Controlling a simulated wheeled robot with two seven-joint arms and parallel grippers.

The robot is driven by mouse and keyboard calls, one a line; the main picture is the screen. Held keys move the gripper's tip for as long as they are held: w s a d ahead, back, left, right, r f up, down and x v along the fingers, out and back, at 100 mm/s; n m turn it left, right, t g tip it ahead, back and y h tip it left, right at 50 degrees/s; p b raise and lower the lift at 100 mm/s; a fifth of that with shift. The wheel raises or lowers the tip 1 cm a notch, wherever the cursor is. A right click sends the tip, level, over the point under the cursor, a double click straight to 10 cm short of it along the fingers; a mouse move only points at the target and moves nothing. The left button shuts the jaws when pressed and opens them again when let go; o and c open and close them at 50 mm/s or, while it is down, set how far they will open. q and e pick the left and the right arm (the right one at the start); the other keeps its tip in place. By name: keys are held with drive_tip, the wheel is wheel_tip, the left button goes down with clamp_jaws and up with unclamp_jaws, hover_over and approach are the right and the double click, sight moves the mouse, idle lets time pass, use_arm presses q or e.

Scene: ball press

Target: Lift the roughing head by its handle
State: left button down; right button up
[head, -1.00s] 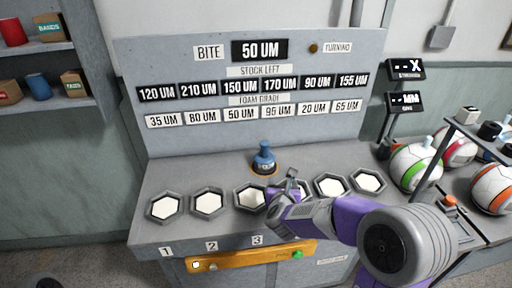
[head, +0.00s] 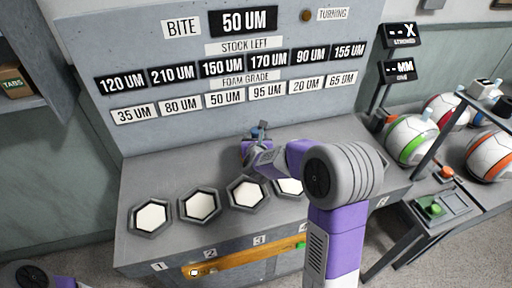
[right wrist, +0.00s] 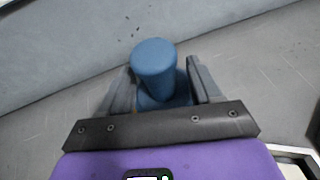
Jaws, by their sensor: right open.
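The roughing head shows as a blue round-topped handle (right wrist: 154,62) in the right wrist view, with a wider blue part below it. In the head view only a bit of its blue (head: 255,133) shows; my right gripper and arm hide the rest. My right gripper (right wrist: 160,85) is open, with one finger on each side of the handle. I cannot tell whether either finger touches it. In the head view the gripper (head: 256,138) is at the back of the grey bench top. My left gripper is out of view.
A row of hexagonal sockets with white pads (head: 200,206) lies in front of the roughing head; my right arm hides some. The panel with number plates (head: 227,62) rises behind. Balls (head: 410,140) stand on the right. An orange bar (head: 240,262) runs along the bench front.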

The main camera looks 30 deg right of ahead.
drive_tip(key=shift+w+d+f, duration=0.15)
drive_tip(key=shift+w, duration=0.15)
drive_tip(key=shift+c, duration=0.5)
clamp_jaws()
drive_tip(key=shift+r, duration=0.2)
